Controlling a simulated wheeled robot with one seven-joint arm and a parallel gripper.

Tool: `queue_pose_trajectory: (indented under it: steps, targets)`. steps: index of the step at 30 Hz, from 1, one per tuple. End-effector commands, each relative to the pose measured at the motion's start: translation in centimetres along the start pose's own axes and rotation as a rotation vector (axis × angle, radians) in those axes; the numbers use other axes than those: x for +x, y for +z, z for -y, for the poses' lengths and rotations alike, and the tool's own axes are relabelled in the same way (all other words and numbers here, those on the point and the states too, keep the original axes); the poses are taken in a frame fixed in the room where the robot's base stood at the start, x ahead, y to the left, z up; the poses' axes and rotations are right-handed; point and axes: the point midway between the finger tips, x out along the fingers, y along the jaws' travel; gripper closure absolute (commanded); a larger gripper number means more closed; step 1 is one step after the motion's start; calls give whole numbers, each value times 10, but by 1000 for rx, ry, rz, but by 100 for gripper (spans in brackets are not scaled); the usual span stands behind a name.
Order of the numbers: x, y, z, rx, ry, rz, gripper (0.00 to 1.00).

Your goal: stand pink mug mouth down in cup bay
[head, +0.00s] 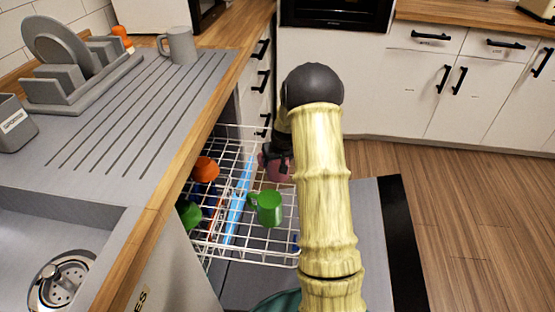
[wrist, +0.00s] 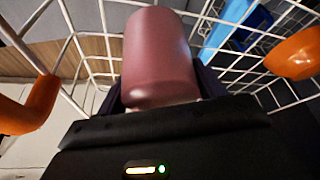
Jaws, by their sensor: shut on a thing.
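The pink mug (wrist: 160,60) fills the middle of the wrist view, close in front of my gripper (wrist: 162,100), which is shut on it. In the head view the pink mug (head: 278,168) shows only in part beside my gripper (head: 268,156); my arm hides much of both. The mug is at the far part of the white wire rack (head: 235,262), among its wires. I cannot tell whether it touches the rack floor, or which way its mouth faces. The cup bay is not clearly marked in either view.
In the rack are a green mug (head: 266,207), an orange item (head: 206,169), a blue strip (head: 238,195) and another green item (head: 190,215). An orange item (wrist: 296,55) is right of the pink mug in the wrist view. A grey mug (head: 180,45) stands on the counter.

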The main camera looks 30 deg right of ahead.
Motion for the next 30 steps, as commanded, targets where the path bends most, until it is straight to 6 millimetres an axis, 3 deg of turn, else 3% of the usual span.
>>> queue_pose_trajectory:
  steps: [8,9,13,23,30]
  targets:
    - [4,1,0,0,0,-1,68]
    - [4,1,0,-1,0,-1,29]
    - [4,1,0,-1,0,-1,6]
    - [2,2,0,0,0,1,6]
    - [-26,1,0,0,0,-1,6]
